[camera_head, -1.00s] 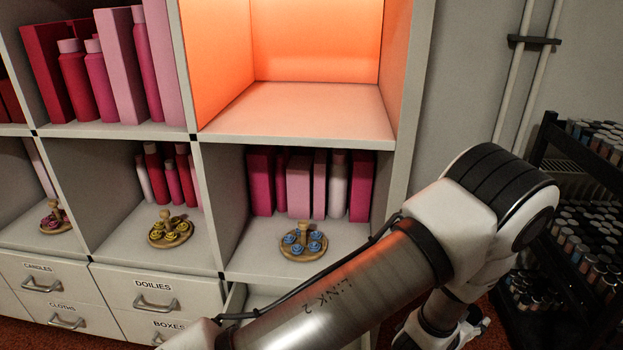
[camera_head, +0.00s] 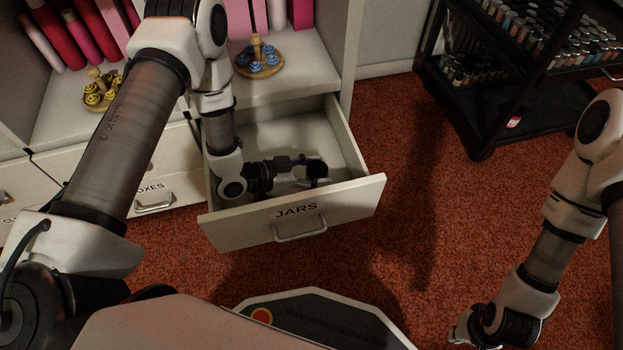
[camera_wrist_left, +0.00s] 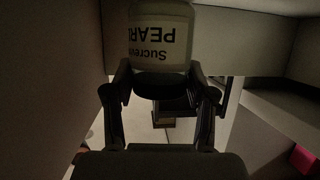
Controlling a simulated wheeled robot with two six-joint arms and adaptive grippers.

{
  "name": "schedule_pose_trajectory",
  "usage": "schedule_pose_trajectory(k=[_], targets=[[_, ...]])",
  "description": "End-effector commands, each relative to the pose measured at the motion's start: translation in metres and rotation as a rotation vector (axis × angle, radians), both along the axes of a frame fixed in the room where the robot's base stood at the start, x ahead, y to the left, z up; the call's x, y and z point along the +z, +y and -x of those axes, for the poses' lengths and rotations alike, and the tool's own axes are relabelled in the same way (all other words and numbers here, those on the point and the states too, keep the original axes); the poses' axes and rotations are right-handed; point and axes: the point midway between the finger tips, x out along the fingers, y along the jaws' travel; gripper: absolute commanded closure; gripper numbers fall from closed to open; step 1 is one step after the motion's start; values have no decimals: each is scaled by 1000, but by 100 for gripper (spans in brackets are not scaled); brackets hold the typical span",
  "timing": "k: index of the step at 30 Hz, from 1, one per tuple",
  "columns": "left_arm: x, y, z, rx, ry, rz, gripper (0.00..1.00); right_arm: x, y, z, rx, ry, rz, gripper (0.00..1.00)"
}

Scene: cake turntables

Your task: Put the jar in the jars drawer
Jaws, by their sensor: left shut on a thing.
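The jars drawer (camera_head: 290,214), labelled JARS, is pulled open under the shelf unit. My left gripper (camera_head: 312,172) is inside the drawer, low between its walls. In the left wrist view my left gripper (camera_wrist_left: 160,78) is shut on a pale jar (camera_wrist_left: 160,38) with a white label reading "Sucre… PEARL", upside down in that picture. The jar is between the two fingers, with drawer walls around it. In the head view I cannot clearly tell the jar from the dark gripper. My right arm is at the right edge; its fingers are not in view.
A turntable with blue pieces (camera_head: 260,62) stands on the shelf above the drawer, and one with yellow pieces (camera_head: 100,92) stands to its left. The closed boxes drawer (camera_head: 154,200) is left of the open one. A black rack (camera_head: 505,75) stands at the right. Red carpet is clear between.

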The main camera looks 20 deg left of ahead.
Motion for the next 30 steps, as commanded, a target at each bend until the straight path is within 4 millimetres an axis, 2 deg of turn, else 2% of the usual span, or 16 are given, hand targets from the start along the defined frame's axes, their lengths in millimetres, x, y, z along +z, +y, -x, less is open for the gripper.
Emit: schedule_pose_trajectory(k=[1,4,14,15,16,17,27,30], targets=[[-14,0,0,0,1,0,83,-9,0,0,0,0,0,100],[-29,0,0,0,1,0,83,-18,0,0,0,0,0,100],[-31,0,0,1,1,0,83,-16,0,0,0,0,0,100],[-30,0,0,1,1,0,34,-16,0,0,0,0,0,100],[-30,0,0,1,1,0,23,-15,0,0,0,0,0,100],[-30,0,0,1,1,0,20,-15,0,0,0,0,0,100],[-25,0,0,1,0,0,20,-13,0,0,0,0,0,100],[-18,10,7,6,2,0,20,-4,0,0,0,0,0,100]])
